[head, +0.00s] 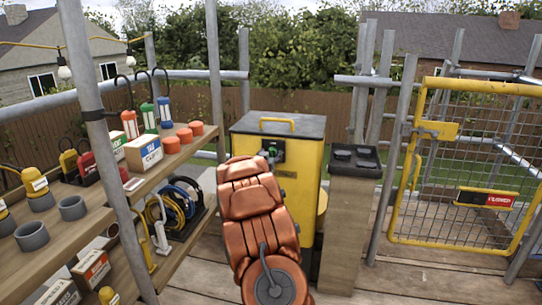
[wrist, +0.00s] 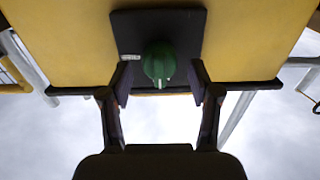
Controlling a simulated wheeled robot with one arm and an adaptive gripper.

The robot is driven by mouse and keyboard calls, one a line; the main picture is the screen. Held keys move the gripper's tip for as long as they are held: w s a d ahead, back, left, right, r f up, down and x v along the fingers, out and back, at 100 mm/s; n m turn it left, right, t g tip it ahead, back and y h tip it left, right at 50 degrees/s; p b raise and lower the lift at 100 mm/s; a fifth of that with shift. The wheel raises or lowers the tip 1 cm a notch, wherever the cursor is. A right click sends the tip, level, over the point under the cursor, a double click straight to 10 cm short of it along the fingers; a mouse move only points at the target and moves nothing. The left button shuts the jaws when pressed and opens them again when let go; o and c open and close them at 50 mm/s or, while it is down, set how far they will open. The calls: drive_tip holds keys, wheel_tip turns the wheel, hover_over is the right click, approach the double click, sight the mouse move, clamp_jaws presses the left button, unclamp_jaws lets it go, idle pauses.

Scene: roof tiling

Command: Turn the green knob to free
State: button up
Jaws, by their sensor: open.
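The green knob (wrist: 159,63) sits on a dark plate (wrist: 185,25) on the face of a yellow cabinet. A white mark shows on the knob, pointing towards the bottom of the wrist picture. A small white label (wrist: 130,57) with unreadable text is beside it. My gripper (wrist: 159,75) is open, with one finger on each side of the knob and a gap visible on both sides. In the head view the knob (head: 273,151) shows small beyond my orange arm, on the yellow cabinet (head: 299,184); the gripper there is mostly hidden by the arm.
Wooden shelves (head: 170,156) with lamps, boxes and cable coils stand close on the left. A wooden post with a black tray (head: 355,160) stands right of the cabinet. A yellow mesh gate (head: 470,165) is at the right. Plank floor shows between post and gate.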

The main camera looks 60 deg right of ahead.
drive_tip(key=shift+w+d, duration=0.1)
drive_tip(key=shift+d, duration=0.25)
drive_tip(key=shift+c, duration=0.3)
drive_tip(key=c, duration=1.1)
drive_tip(key=shift+f, duration=0.1)
